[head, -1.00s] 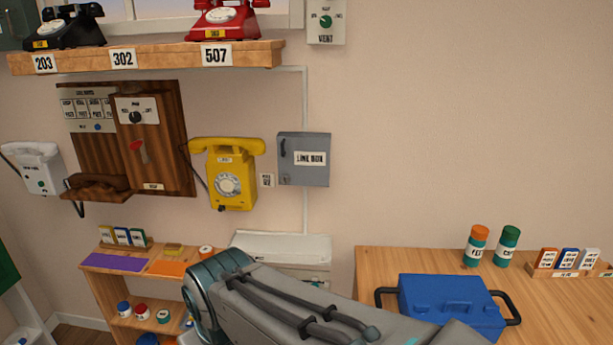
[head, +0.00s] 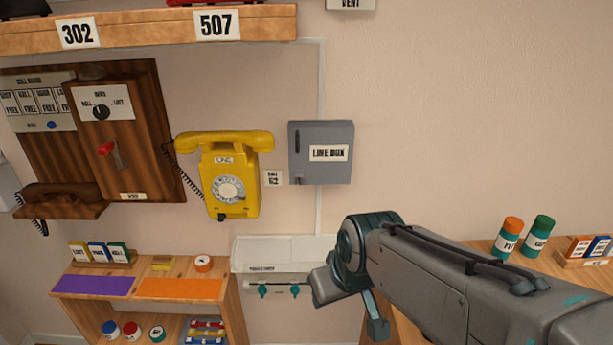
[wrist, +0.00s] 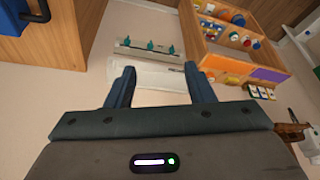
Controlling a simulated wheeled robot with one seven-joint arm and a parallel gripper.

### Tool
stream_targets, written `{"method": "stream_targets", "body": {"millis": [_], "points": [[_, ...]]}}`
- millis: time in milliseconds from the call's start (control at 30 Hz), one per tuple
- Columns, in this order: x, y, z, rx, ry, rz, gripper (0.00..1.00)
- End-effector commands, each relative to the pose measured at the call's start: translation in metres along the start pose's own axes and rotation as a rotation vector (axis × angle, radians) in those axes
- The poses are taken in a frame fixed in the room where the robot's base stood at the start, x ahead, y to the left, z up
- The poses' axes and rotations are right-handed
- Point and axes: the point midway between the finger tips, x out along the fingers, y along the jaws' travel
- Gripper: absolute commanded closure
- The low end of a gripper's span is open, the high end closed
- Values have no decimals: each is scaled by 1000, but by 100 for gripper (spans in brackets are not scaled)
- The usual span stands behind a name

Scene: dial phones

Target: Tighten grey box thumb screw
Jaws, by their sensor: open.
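The grey box (head: 321,153), labelled LINE BOX, is fixed to the wall right of the yellow phone in the head view. Its door looks shut. A small dark part (head: 299,179) shows at its lower left edge; I cannot tell if it is the thumb screw. My gripper (wrist: 160,72) is open and empty in the wrist view, its two fingers apart. In the head view, my arm's end is below and right of the grey box, clear of it. The grey box is not in the wrist view.
The yellow phone (head: 230,175) hangs left of the box. Below is a white panel with teal knobs (head: 278,290), left of my arm. A shelf (head: 225,295) stands left, a wooden table with bottles (head: 510,236) right. The wall right of the box is clear.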

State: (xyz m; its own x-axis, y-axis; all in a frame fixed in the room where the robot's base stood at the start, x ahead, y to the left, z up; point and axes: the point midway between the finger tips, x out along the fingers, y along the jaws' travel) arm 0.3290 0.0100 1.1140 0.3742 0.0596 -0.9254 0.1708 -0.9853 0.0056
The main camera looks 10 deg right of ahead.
Motion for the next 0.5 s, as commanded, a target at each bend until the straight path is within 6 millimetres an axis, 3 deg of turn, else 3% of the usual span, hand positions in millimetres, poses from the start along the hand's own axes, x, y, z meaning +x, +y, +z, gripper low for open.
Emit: {"method": "stream_targets", "body": {"millis": [267, 500], "points": [[55, 3, -73, -322, 199, 21, 52], [98, 12, -124, -627, 337, 200, 52]]}}
